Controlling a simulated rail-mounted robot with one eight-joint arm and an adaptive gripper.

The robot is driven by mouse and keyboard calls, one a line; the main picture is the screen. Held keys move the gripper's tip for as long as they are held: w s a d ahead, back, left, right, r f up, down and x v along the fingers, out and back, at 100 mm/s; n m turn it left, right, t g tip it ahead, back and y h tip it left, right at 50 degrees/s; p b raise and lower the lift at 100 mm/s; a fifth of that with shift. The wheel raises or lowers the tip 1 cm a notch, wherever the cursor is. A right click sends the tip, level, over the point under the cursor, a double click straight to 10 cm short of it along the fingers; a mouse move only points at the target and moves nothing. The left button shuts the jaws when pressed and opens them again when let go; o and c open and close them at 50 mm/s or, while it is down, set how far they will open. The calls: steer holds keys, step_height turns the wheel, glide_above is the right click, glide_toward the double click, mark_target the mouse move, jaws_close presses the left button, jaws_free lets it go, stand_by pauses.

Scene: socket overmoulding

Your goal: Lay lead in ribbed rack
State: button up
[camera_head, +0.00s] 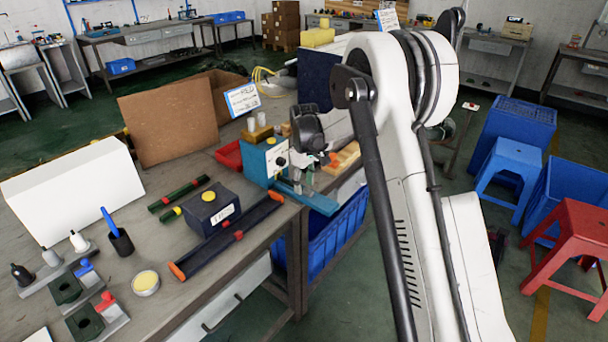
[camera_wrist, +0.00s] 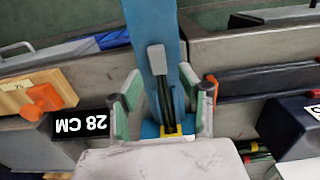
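In the wrist view, a short lead with a grey end piece (camera_wrist: 156,58), dark strands and a yellow part (camera_wrist: 172,130) lies over the blue base (camera_wrist: 150,22) of the press. My gripper (camera_wrist: 167,95) is open, one finger on each side of the lead, with visible gaps between. In the head view, the blue press (camera_head: 262,160) stands at the bench's right edge. My gripper (camera_head: 302,178) is low beside it, partly hidden by my wrist, and the lead cannot be made out there. I cannot tell for certain which thing is the ribbed rack.
A wooden block (camera_head: 345,157) sits behind the press. A blue crate (camera_head: 338,235) is below the edge. A white box (camera_head: 75,190) is at left.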

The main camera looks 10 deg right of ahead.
mark_target(320, 200)
steer(key=shift+f, duration=0.7)
steer(key=shift+c, duration=0.4)
jaws_close()
steer(key=shift+s+d, duration=0.1)
steer(key=shift+s+d+b, duration=0.35)
steer(key=shift+s+d, duration=0.6)
steer(key=shift+s, duration=0.3)
steer(key=shift+s+d+b, duration=0.35)
steer(key=shift+s+d, duration=0.6)
steer(key=shift+s, duration=0.3)
steer(key=shift+r, duration=0.1)
steer(key=shift+r+p, duration=1.1)
steer(key=shift+r, duration=1.4)
